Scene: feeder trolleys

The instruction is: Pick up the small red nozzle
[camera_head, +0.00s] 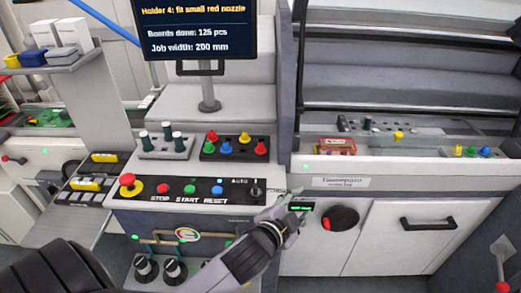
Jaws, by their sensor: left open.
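A black nozzle holder (236,156) stands on the console's top, with several coloured nozzles in it. One red nozzle (211,136) is at its back left, and another red nozzle (261,149) is at its front right. The back-left one looks smaller, partly because it is farther away. A yellow nozzle (244,138) and a blue nozzle (226,148) stand between them. My left gripper (303,202) is open and looks empty, in front of and to the right of the holder, apart from the nozzles. My right gripper is out of view.
A monitor (199,27) reading "Holder 4: fit small red nozzle" stands behind the holder. The button panel (190,190) lies in front. At right is the machine's ledge (410,168) with more nozzles.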

